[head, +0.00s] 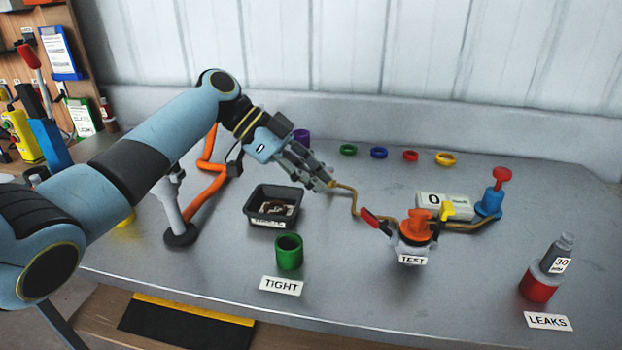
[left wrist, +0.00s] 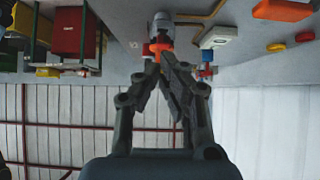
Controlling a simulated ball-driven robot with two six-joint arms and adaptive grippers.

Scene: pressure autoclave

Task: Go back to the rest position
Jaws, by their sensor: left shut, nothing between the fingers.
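My left arm comes in from the left in the head view and reaches over the grey table (head: 350,255). My left gripper (head: 328,184) is shut and empty above the table, behind and to the right of the black tray. In the left wrist view the gripper (left wrist: 165,62) shows its two fingers drawn together with nothing between them. The orange-topped test device (head: 415,230) with the TEST label stands on the table to the right of the gripper, apart from it. My right gripper is not in view.
A black tray (head: 257,218) and a green cup (head: 289,252) stand near the gripper. An orange hose (head: 205,190) runs at the left. Coloured rings (head: 379,153) lie along the back.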

